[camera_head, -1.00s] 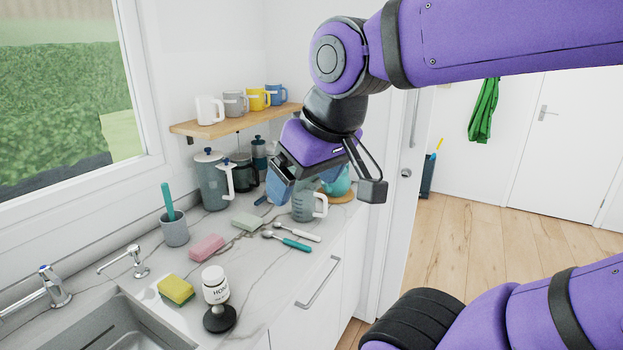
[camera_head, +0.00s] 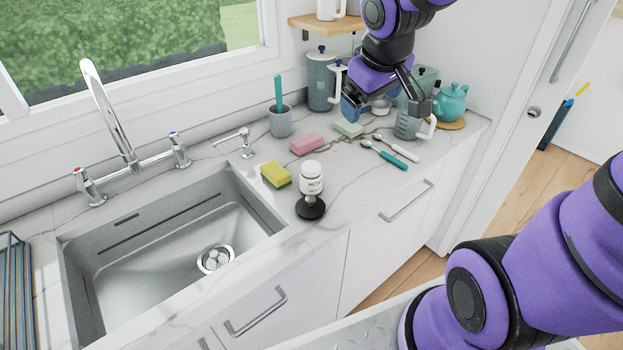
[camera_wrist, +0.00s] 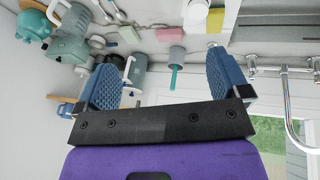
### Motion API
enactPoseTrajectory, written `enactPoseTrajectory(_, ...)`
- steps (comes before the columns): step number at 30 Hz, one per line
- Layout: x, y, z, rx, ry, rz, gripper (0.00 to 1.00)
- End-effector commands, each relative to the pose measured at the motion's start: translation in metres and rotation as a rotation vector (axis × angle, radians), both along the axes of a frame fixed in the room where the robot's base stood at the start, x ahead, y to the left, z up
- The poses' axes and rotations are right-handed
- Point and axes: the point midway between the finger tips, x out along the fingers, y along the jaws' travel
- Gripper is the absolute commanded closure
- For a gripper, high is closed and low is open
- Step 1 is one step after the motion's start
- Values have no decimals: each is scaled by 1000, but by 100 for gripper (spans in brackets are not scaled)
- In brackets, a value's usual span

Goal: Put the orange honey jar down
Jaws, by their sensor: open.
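No orange jar shows clearly. In the wrist view a white jar (camera_wrist: 197,13) shows at the top edge, cut off. My gripper (camera_head: 386,107) is open and empty, over the back right of the counter, well apart from the jar. Its blue pads (camera_wrist: 166,78) are wide apart.
A yellow sponge (camera_head: 275,175) lies left of the jar, a pink sponge (camera_head: 306,144) behind it. Spoons (camera_head: 384,158) and a grey measuring jug (camera_head: 408,126) are at right. The sink (camera_head: 165,260) is left. A wall shelf (camera_head: 325,24) is above. Bare counter lies right of the jar.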

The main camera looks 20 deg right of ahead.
Motion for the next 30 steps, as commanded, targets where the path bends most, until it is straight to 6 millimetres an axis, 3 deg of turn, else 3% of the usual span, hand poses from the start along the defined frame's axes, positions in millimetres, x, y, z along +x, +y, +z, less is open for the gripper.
enactPoseTrajectory(9, 60, 9, -75, 28, 57, 158, 6)
enactPoseTrajectory(18, 99, 28, -142, 144, 59, 301, 6)
enactPoseTrajectory(24, 112, 39, -166, 214, 39, 352, 6)
enactPoseTrajectory(30, 117, 44, -174, 236, 31, 368, 6)
